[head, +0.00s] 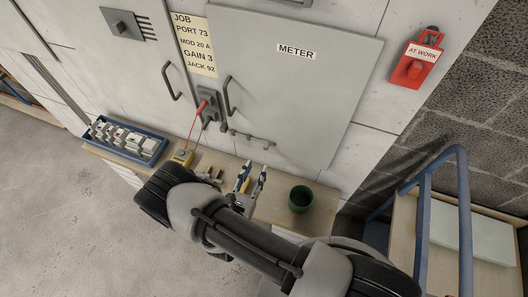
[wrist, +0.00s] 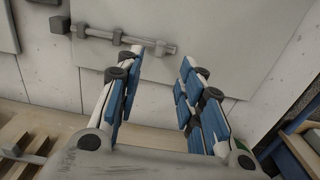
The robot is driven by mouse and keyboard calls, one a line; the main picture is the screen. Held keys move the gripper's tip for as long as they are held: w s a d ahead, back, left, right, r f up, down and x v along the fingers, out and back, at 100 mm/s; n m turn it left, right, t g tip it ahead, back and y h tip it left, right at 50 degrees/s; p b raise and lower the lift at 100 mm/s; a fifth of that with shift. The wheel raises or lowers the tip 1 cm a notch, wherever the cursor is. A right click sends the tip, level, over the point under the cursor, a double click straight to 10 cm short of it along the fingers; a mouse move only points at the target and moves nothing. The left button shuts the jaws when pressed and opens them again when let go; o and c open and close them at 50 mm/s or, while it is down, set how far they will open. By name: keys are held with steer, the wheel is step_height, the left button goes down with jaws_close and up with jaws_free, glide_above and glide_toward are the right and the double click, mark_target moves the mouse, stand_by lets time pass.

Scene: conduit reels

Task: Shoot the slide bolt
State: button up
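The slide bolt (head: 252,138) is a thin grey horizontal rod in brackets, low on the left part of the grey METER door (head: 290,90). In the wrist view the slide bolt (wrist: 140,42) crosses the upper left, with a small upright knob. A separate grey block (wrist: 60,25) stands just left of its left end, seemingly across the door edge; a small gap appears between them. My gripper (head: 254,173) is open and empty, below the bolt and in front of the bench.
A blue rail (head: 462,220) stands at right.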

mark_target(265, 149)
steer(key=b+x, duration=0.1)
steer(key=x, duration=0.8)
steer(key=shift+s, duration=0.1)
steer(key=shift+c, duration=0.4)
jaws_close()
steer(key=shift+f, duration=0.1)
